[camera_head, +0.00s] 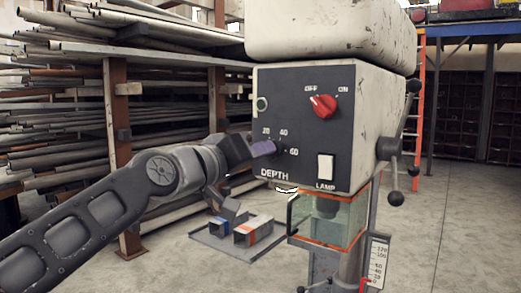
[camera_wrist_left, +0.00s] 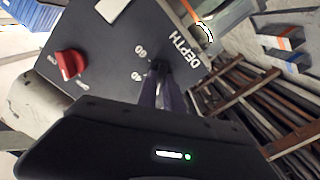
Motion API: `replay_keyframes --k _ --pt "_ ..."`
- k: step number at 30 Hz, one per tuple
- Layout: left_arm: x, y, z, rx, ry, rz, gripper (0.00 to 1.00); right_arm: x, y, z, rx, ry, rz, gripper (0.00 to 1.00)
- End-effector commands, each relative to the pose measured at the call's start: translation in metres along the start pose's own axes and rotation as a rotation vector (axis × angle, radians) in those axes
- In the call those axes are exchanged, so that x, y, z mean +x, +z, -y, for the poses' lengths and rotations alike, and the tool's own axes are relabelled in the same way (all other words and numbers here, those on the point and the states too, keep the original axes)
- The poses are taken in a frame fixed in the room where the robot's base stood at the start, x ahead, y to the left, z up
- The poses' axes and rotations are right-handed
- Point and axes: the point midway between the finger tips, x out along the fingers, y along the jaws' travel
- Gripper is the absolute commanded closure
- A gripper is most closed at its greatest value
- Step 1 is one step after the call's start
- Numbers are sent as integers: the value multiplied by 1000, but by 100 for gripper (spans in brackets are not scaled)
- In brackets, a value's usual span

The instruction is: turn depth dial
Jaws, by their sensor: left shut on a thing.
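The depth dial sits at the lower left of the dark control panel (camera_head: 300,95) on the drill press, between the numbers 20, 40 and 60 and above the word DEPTH. My left gripper (camera_head: 268,148) reaches in from the left and is shut on the dial, which its fingers mostly hide. In the left wrist view a small dark part of the dial (camera_wrist_left: 158,66) shows at the fingertips, just beside the word DEPTH. My right gripper is in neither view.
On the same panel are a red OFF/ON knob (camera_head: 323,106), a white lamp switch (camera_head: 325,167) and a small round button (camera_head: 262,104). A lever with ball ends (camera_head: 390,148) is at the right side. Below are a clear guard (camera_head: 345,222) and a tray with blocks (camera_head: 215,240). Pipe racks stand left.

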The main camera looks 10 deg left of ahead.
Motion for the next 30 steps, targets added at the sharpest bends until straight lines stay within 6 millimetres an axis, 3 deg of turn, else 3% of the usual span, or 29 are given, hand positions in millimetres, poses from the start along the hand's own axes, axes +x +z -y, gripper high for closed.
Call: replay_keyframes --k 21,30 --pt "-1 -2 2 -674 0 -4 100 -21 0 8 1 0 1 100" --pt "0 -1 3 -888 1 -4 100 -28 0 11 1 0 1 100"
